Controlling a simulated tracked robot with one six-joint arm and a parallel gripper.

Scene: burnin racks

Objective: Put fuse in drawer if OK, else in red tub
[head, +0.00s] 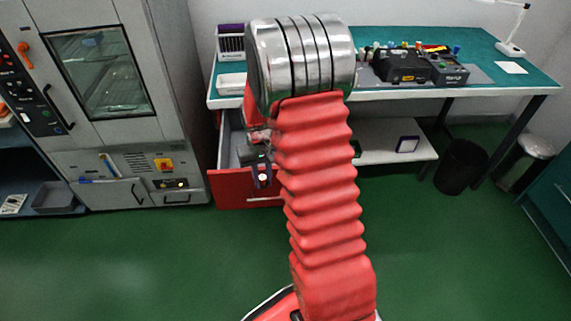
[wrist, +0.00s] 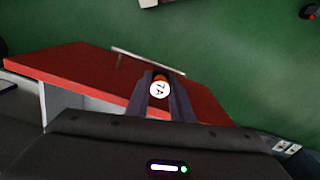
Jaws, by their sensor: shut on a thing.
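My gripper (wrist: 160,92) is shut on the fuse (wrist: 160,89), which shows a round white end with dark marks and some orange beside it. The marks are too small to read surely. In the head view my gripper (head: 262,178) and the white end of the fuse (head: 262,177) appear against the drawer's front. The red-fronted drawer (head: 235,195) stands open under the bench. In the wrist view the drawer's red front (wrist: 85,68) with a pale bar handle lies behind my fingers. My arm hides part of the drawer. I cannot make out a red tub.
The green-topped bench (head: 475,50) carries black instruments (head: 400,67) and a lamp. A lower shelf (head: 380,150) holds a small framed item. A grey oven cabinet (head: 110,100) stands left. A black bin (head: 460,167) and a steel bin (head: 526,160) stand right. The green floor in front is clear.

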